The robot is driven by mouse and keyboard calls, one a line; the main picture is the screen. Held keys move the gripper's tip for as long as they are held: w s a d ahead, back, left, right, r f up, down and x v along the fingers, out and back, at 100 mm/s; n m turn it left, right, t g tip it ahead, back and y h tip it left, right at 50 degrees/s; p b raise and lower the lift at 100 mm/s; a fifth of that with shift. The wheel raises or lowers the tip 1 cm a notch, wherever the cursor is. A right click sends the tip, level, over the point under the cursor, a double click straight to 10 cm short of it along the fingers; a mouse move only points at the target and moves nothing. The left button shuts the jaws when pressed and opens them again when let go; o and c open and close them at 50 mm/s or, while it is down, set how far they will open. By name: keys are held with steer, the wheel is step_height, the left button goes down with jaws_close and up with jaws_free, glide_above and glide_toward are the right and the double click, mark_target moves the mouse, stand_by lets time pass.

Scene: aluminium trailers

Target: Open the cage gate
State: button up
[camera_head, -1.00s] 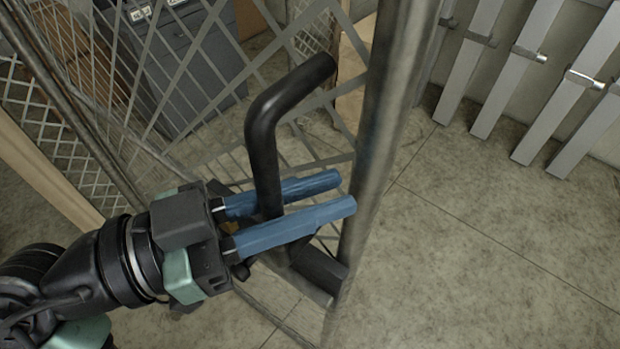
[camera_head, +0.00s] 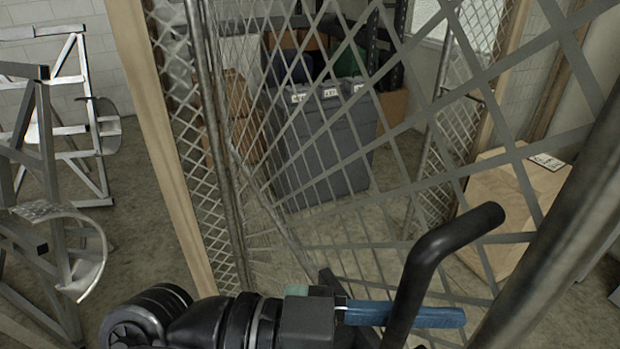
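The cage gate (camera_head: 381,157) is a grey diamond-mesh panel across the middle and right. A thick tubular upright (camera_head: 556,232) runs along its right side. A black bent handle (camera_head: 440,256) stands out from the gate at lower right. My gripper (camera_head: 440,316) is at the bottom, at the handle's lower part. The other finger is not visible, so I cannot tell whether the fingers are clamped on the handle. The handle's base is mostly hidden.
Behind the mesh stand a grey bin (camera_head: 318,150) and a cardboard box (camera_head: 515,195). A wooden post (camera_head: 160,140) and a narrow mesh strip stand left of the gate. Metal frames (camera_head: 55,190) occupy the far left. Some floor between them and the post is clear.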

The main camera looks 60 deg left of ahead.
steer(key=b+v, duration=0.2)
steer(key=v, duration=1)
steer(key=shift+s+a, duration=0.15)
steer(key=shift+s, duration=0.1)
stand_by(0.4)
